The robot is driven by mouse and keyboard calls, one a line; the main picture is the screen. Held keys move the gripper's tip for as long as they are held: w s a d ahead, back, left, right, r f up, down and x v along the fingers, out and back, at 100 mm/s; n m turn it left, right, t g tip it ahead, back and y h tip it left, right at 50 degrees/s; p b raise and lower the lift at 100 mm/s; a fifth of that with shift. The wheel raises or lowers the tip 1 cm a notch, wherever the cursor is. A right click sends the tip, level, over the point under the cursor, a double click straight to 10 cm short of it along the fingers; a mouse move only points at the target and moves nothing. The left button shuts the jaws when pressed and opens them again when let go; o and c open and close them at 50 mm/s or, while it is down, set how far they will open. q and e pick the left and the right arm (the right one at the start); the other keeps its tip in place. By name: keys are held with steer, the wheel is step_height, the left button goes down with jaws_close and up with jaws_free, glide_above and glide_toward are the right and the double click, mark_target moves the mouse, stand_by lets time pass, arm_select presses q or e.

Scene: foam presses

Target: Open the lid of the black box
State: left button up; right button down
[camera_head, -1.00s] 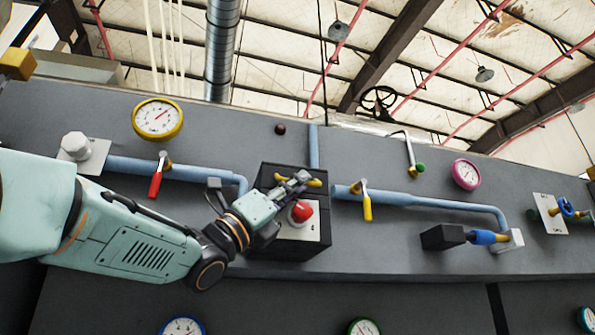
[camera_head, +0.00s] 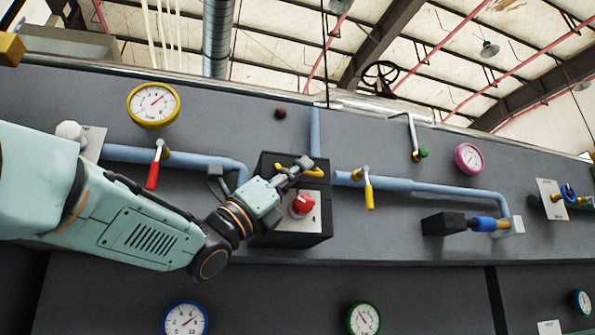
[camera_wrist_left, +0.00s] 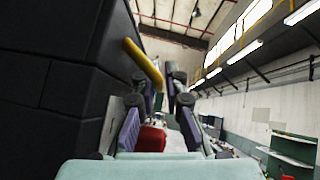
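The black box (camera_head: 316,220) is mounted on the grey sloped panel, in the middle of the head view. A yellow handle (camera_head: 314,173) sits on its upper part, and a red knob (camera_head: 303,204) on a light plate sits below. The lid looks shut. My left gripper (camera_head: 299,165) is in front of the box with its fingertips at the handle. In the left wrist view the fingers (camera_wrist_left: 165,82) are apart. The yellow handle (camera_wrist_left: 143,63) reaches down to between the fingertips; I cannot tell whether they touch it. The red knob (camera_wrist_left: 151,139) shows below, near the left finger. My right gripper is not in view.
Blue pipes (camera_head: 425,190) run along the panel on both sides of the box. A red-handled valve (camera_head: 154,170) is to the left and a yellow-handled valve (camera_head: 369,192) close to the right. A black block (camera_head: 444,224) sticks out farther right.

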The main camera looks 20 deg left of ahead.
arm_select(q)
steer(key=shift+w, duration=0.15)
jaws_close()
